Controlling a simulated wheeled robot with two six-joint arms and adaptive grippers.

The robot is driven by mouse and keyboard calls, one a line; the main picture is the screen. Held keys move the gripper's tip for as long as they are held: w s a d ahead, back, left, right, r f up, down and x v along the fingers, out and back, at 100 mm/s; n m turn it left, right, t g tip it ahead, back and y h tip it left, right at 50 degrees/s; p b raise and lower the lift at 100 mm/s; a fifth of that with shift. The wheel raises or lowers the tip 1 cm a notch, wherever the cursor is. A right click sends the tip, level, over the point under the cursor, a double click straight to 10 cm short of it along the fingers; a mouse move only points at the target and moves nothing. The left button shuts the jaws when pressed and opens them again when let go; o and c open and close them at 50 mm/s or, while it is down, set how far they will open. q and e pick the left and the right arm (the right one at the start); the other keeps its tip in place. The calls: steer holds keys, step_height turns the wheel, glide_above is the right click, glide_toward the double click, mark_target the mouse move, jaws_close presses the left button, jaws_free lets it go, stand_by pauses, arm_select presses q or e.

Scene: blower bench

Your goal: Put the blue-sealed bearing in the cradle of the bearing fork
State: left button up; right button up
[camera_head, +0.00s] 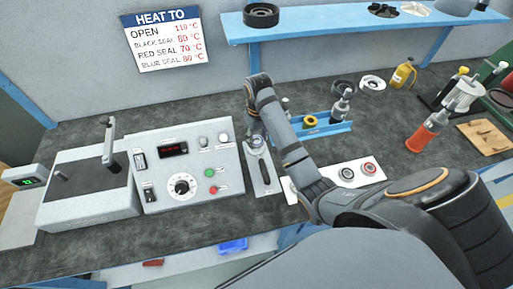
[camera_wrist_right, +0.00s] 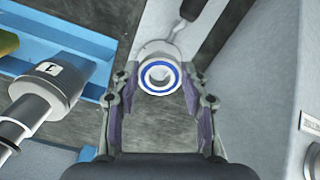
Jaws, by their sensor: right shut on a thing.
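The blue-sealed bearing (camera_wrist_right: 158,77) is a pale ring with a blue band, held between the fingertips of my right gripper (camera_wrist_right: 159,82) in the right wrist view. In the head view my right gripper (camera_head: 256,138) is over the upper end of a pale plate with a dark handle, which looks like the bearing fork (camera_head: 257,160). In the wrist view the fork (camera_wrist_right: 166,22) lies just beyond the bearing, its rounded end close to the bearing's far edge. I cannot tell whether the bearing touches the cradle. My left gripper is not in view.
The heater control box (camera_head: 188,165) stands close left of the fork. A blue rack (camera_head: 318,131) with tools is to the right. A white tray (camera_head: 321,182) holds other bearings, including a red one (camera_head: 370,168).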

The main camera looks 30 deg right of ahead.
mark_target(257, 144)
steer(key=shift+w+f, duration=0.1)
steer(key=shift+f, duration=0.05)
steer(key=f+b, duration=0.1)
steer(key=f, duration=0.1)
steer(key=f+b, duration=0.1)
steer(key=shift+w+f+b, duration=0.35)
steer(key=shift+b, duration=0.05)
steer(key=shift+s, duration=0.1)
steer(key=o, duration=1.2)
steer(key=shift+f, duration=0.1)
step_height(257, 144, up, 12)
steer(key=p, duration=1)
steer(key=shift+r+p, duration=0.25)
steer(key=shift+p, duration=0.1)
